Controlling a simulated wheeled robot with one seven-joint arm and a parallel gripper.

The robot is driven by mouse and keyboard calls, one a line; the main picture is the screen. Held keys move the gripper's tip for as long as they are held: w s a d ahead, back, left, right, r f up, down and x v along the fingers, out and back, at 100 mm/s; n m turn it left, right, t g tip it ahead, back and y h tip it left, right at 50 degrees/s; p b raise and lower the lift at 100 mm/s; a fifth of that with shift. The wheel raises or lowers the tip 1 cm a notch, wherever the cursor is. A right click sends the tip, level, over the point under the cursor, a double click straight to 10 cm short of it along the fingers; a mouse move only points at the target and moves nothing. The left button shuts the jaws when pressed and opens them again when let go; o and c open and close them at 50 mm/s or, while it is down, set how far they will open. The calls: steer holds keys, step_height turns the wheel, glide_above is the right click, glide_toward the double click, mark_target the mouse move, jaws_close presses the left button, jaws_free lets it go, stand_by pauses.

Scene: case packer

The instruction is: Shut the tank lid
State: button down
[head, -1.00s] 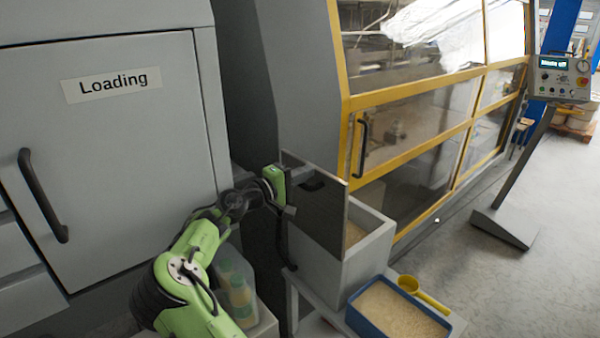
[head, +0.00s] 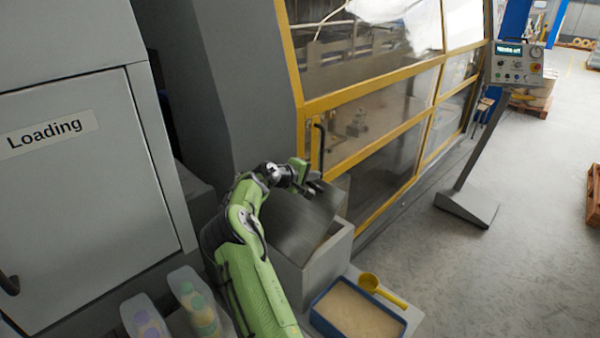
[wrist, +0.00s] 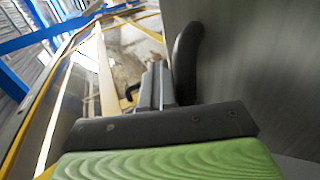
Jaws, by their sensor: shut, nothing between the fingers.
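The tank (head: 335,262) is a grey box at the centre of the head view. Its grey lid (head: 298,222) is tilted over the opening, partly lowered, with a gap at the right side. My gripper (head: 314,182) is at the lid's upper far edge, shut and empty. In the wrist view the closed fingers (wrist: 152,85) are beside the curved black lid handle (wrist: 186,62), and the lid surface (wrist: 255,55) fills the right side. I cannot tell whether the fingers touch the lid or handle.
A blue tray of grain-like material (head: 358,310) and a yellow scoop (head: 382,290) lie in front of the tank. The yellow-framed machine (head: 375,92) stands close behind. Bottles in containers (head: 200,305) are at lower left. A control panel (head: 515,65) stands right, with open floor around.

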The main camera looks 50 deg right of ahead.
steer(key=d+f+b, duration=0.5)
steer(key=d+f, duration=0.2)
steer(key=f, duration=0.3)
steer(key=shift+s+d+f, duration=0.3)
steer(key=shift+s, duration=0.1)
steer(key=shift+r, duration=0.1)
step_height(320, 180, up, 6)
steer(key=r+b, duration=0.1)
steer(key=b, duration=0.1)
glide_above(297, 211)
steer(key=shift+d+f, duration=0.15)
steer(key=shift+f, duration=0.1)
